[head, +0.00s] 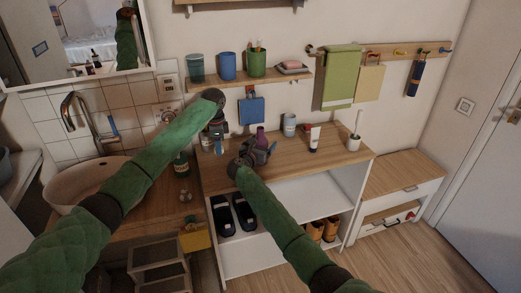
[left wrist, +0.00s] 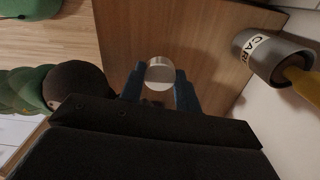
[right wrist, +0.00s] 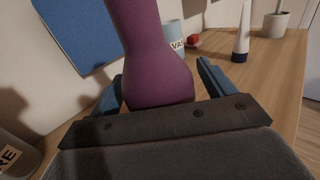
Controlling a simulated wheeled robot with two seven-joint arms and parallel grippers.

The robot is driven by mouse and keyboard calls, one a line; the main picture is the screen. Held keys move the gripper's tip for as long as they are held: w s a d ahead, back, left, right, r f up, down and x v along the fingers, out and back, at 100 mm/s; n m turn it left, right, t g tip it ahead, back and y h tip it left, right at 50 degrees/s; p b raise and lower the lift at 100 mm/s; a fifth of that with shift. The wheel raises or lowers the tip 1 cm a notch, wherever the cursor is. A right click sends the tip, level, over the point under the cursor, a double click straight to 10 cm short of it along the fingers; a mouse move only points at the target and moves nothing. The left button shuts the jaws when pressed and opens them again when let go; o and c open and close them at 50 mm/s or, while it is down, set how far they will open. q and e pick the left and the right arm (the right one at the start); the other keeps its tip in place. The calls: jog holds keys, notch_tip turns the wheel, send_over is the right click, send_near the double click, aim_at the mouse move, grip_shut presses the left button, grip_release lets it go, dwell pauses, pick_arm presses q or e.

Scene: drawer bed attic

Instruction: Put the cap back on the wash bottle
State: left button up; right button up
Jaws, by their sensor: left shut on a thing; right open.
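The purple bottle (head: 261,135), which I take as the wash bottle, stands upright on the wooden shelf top. In the right wrist view its wide body (right wrist: 160,75) sits between the open fingers of my right gripper (right wrist: 160,92); its top is out of that view. My right gripper in the head view (head: 261,146) is at the bottle. My left gripper (left wrist: 160,90) is shut on a round, pale cap (left wrist: 160,74), held above the wooden top. In the head view my left gripper (head: 213,138) is left of the bottle, and the cap cannot be made out.
A grey pot labelled CARE (left wrist: 262,52) stands near my left gripper. A blue-grey labelled cup (head: 290,125), a white tube (head: 314,138) and a small potted plant (head: 354,141) stand to the right. A wall shelf (head: 270,82) with cups is above. The front right of the top is clear.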

jog(key=c, duration=1.1)
jog(key=shift+r, duration=0.15)
